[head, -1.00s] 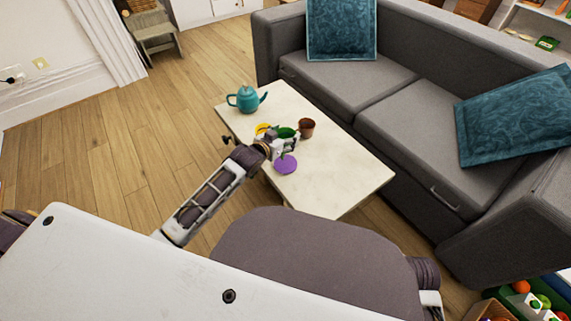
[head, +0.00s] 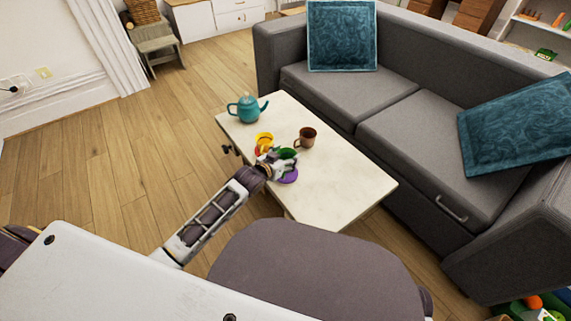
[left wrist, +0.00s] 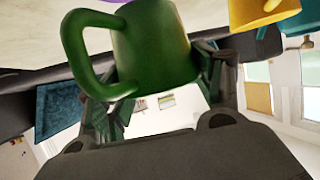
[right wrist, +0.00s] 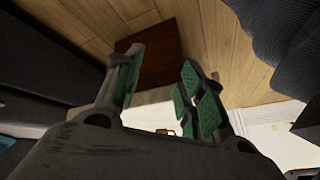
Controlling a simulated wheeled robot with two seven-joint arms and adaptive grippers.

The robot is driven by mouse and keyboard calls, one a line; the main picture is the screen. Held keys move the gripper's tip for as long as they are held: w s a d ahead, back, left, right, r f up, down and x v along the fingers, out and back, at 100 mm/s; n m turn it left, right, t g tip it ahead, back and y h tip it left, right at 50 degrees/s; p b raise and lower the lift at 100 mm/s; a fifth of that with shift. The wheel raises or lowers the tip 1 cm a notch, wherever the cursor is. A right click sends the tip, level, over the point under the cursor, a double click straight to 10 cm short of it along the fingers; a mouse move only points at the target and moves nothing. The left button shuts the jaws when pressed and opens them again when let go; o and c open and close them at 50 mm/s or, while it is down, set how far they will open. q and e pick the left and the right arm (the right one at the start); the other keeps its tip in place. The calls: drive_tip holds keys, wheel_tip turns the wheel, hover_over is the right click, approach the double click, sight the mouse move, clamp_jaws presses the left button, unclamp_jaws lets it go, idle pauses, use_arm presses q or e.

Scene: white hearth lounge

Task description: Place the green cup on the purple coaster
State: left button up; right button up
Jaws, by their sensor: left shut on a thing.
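The green cup (head: 287,153) is held in my left gripper (head: 281,160) over the coffee table. In the left wrist view the green cup (left wrist: 155,50) is between the fingers, its handle to the left. The purple coaster (head: 289,178) lies on the table just below the cup and gripper in the head view, partly hidden by the gripper. Whether the cup touches it I cannot tell. My right gripper (right wrist: 163,75) is open and empty in the right wrist view, away from the table objects.
On the white table (head: 340,185), a yellow cup (head: 265,138) stands close beside the left gripper. A brown mug (head: 306,138) is to the right and a teal teapot (head: 247,108) is farther back. The grey sofa (head: 400,120) borders the table. The table's near right part is clear.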

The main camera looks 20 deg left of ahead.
use_arm(q)
drive_tip(key=shift+f+b, duration=0.35)
drive_tip(key=shift+f, duration=0.7)
drive_tip(key=shift+f+b, duration=0.55)
drive_tip(key=shift+f, duration=0.3)
use_arm(e)
drive_tip(key=f, duration=0.3)
drive_tip(key=shift+a+f+t, duration=0.3)
drive_tip(key=shift+a, duration=0.05)
use_arm(q)
drive_tip(key=o, duration=1.1)
drive_tip(key=shift+f, duration=0.1)
use_arm(e)
drive_tip(key=shift+w, duration=0.1)
